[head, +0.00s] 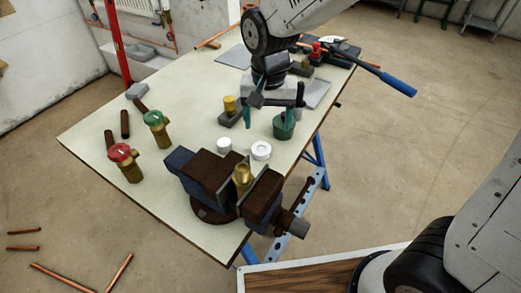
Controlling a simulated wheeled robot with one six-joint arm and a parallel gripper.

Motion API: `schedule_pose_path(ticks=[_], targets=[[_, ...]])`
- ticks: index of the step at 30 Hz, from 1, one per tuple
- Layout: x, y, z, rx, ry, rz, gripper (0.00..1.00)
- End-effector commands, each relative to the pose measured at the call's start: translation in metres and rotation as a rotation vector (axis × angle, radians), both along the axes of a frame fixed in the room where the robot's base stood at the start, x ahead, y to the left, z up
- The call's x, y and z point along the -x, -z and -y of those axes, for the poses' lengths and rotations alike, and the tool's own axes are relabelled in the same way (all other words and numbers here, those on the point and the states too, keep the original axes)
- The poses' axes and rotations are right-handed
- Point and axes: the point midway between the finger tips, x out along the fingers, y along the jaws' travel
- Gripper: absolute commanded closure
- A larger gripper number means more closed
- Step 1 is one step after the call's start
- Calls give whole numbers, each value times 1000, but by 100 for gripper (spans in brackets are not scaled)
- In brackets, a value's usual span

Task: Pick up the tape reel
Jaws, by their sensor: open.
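A white ring-shaped reel (261,150) lies flat on the pale worktable, just behind the vise; it looks like the tape reel. A smaller white round piece (224,145) sits to its left, and I cannot tell exactly what it is. My gripper (272,112) hangs over the table behind the reel, with its fingers spread apart. Nothing shows between the fingers. The gripper is apart from the reel, and the reel's top is in clear view.
A rusty vise (214,172) holding a brass fitting (242,177) stands in front of the reel. A red-capped valve (125,162) and a green-capped valve (157,128) stand left.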

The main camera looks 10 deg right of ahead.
Motion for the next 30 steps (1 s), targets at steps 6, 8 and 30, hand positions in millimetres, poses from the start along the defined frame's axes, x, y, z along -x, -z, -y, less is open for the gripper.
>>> schedule_pose_path(ticks=[6,8,30], targets=[[-3,21,-13,4,8,-7,28],[-3,28,-13,3,8,-7,28],[-3,89,-14,1,8,-3,28]])
